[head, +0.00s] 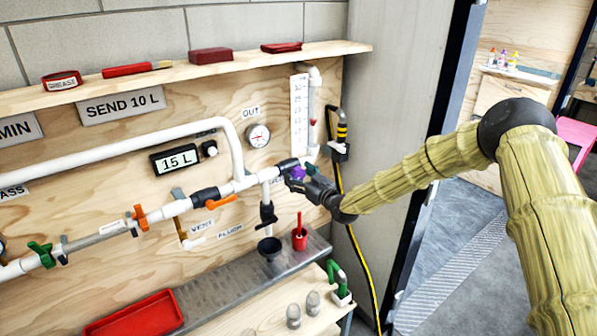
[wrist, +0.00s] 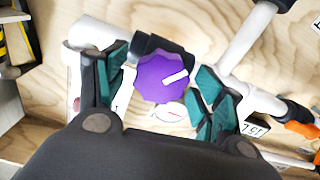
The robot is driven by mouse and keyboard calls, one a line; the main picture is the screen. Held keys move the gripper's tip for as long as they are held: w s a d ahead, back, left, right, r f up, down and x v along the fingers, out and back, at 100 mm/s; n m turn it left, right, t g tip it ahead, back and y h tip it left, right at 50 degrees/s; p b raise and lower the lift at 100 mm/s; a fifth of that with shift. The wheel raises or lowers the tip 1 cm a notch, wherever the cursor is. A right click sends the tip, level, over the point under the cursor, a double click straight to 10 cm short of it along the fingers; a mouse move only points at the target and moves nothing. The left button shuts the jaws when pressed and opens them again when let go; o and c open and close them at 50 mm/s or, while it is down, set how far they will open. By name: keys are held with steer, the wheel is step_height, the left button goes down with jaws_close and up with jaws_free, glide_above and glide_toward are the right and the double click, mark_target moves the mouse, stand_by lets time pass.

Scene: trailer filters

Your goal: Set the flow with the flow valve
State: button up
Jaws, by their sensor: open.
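The flow valve has a purple faceted knob with a white pointer line, seen in the wrist view (wrist: 160,79). The knob shows small in the head view (head: 298,173), on the white pipe at the right end of the panel. My gripper (wrist: 158,92) is open, with a green-padded finger on each side of the knob. I cannot tell whether either pad touches it. In the head view my gripper (head: 303,179) partly hides the valve. The digital display (head: 175,159) reads 15 L. A sign (head: 121,105) above reads SEND 10 L.
An orange-handled valve (head: 221,202) and a green-handled valve (head: 42,254) sit on the same pipe run. A round gauge (head: 258,136) marked OUT is above. Below are a steel shelf (head: 225,284), a red tray (head: 135,316) and a red cup (head: 300,239).

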steer(key=shift+w+a, duration=0.25)
steer(key=shift+w, duration=0.1)
steer(key=c, duration=1)
steer(key=shift+f+m+b, duration=0.2)
steer(key=shift+m+b, duration=0.3)
steer(key=shift+b, duration=0.65)
steer(key=shift+f+b, duration=0.1)
steer(key=shift+b, duration=0.45)
steer(key=m+b, duration=0.2)
steer(key=b, duration=0.1)
steer(key=shift+d, duration=0.1)
steer(key=m+b, duration=0.3)
steer(key=shift+r+b, duration=0.25)
steer(key=shift+b, duration=0.05)
steer(key=shift+r+m, duration=0.1)
steer(key=shift+m, duration=0.2)
